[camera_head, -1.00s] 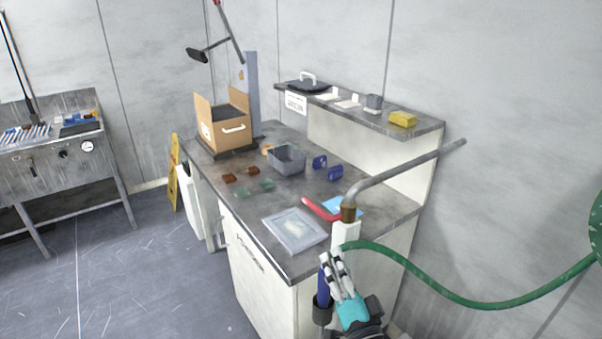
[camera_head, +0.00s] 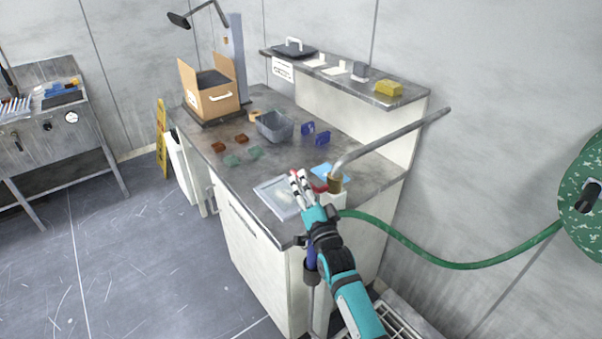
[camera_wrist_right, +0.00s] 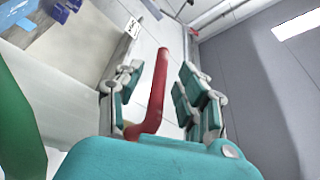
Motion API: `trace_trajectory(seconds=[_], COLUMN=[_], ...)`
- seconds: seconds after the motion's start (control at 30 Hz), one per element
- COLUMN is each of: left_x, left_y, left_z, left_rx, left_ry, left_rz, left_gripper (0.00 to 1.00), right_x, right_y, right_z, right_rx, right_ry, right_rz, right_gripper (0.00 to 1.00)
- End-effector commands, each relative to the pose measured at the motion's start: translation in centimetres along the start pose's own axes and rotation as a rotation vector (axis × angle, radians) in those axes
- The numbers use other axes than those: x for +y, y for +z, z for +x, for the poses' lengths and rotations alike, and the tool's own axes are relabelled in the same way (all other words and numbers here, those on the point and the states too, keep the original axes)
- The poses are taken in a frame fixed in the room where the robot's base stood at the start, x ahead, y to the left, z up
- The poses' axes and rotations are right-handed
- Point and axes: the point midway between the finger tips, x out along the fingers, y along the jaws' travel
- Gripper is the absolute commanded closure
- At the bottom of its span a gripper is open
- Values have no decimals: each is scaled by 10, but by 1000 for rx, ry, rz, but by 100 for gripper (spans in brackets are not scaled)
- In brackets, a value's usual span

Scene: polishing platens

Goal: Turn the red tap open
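The red tap lever (camera_head: 320,188) shows in the head view as a short red piece beside the brass tap body (camera_head: 335,183); my right gripper hides part of it. A grey pipe (camera_head: 390,141) runs from the tap up to the right. My right gripper (camera_head: 300,176) is at the lever, in front of the tap. In the right wrist view the red lever (camera_wrist_right: 156,88) stands between the two spread fingers of the right gripper (camera_wrist_right: 162,88), with visible gaps on both sides. The right gripper is open. My left gripper is not in view.
A framed tray (camera_head: 272,197) lies on the bench just left of the gripper. A green hose (camera_head: 430,258) runs from the tap to the reel (camera_head: 580,210) at right. A grey bin (camera_head: 275,127), blue pieces and a cardboard box (camera_head: 215,95) stand farther back.

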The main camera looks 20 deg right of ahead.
Motion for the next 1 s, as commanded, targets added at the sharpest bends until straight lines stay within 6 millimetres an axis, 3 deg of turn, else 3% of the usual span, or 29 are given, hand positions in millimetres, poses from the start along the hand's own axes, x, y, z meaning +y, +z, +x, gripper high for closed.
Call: trace_trajectory(seconds=[0.2,0.53,0.83,1.0], left_x=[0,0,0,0], left_y=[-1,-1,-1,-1], left_z=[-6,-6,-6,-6], left_rx=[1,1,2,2], left_ry=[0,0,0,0], left_rz=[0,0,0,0], left_gripper=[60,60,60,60], right_x=[-1,0,0,0], right_y=[0,0,0,0], right_z=[24,28,27,27], right_rx=[0,0,0,0], right_ry=[0,0,0,0], right_rz=[1,1,0,0], right_gripper=[62,62,98,100])
